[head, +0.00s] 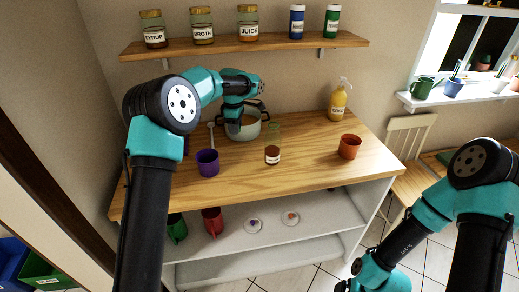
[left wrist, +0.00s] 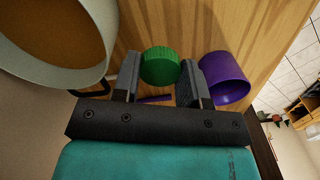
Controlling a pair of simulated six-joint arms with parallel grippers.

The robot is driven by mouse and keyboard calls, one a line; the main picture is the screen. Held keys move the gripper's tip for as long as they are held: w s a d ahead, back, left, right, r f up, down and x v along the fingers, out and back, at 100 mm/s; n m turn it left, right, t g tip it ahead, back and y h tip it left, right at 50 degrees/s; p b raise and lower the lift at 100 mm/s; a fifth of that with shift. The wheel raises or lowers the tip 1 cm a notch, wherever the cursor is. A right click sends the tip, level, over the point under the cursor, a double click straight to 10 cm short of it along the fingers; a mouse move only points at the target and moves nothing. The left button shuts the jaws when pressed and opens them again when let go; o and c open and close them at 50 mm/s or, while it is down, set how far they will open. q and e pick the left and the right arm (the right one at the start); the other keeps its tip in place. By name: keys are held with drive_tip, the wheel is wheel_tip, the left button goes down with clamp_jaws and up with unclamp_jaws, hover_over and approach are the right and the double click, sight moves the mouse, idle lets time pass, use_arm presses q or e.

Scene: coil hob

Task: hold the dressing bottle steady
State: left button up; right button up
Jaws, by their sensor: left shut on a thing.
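In the left wrist view, a round, ridged green cap sits between the two fingers of my left gripper (left wrist: 158,82). I take it to be the top of the dressing bottle (left wrist: 160,66); its body is hidden below the cap. My left gripper is shut on it. In the head view my left gripper (head: 236,112) is beside the pot, and the bottle cannot be made out there. My right arm is at the lower right, with its jaws not clearly visible.
The pale pot (head: 246,131) and purple cup (head: 207,163) are close to my left gripper. A labelled glass container (head: 272,157), an orange cup (head: 349,147) and a yellow pump bottle (head: 338,103) stand further right. A wall shelf (head: 270,43) hangs above.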

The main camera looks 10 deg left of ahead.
use_arm(q)
hover_over(237, 151)
drive_tip(key=shift+f, duration=2.45)
drive_tip(key=shift+d+f, duration=0.1)
drive_tip(key=shift+f, duration=2.4)
drive_tip(key=shift+f, duration=0.15)
drive_tip(key=o, duration=1)
wheel_tip(237, 151, up, 12)
drive_tip(key=shift+r, duration=0.15)
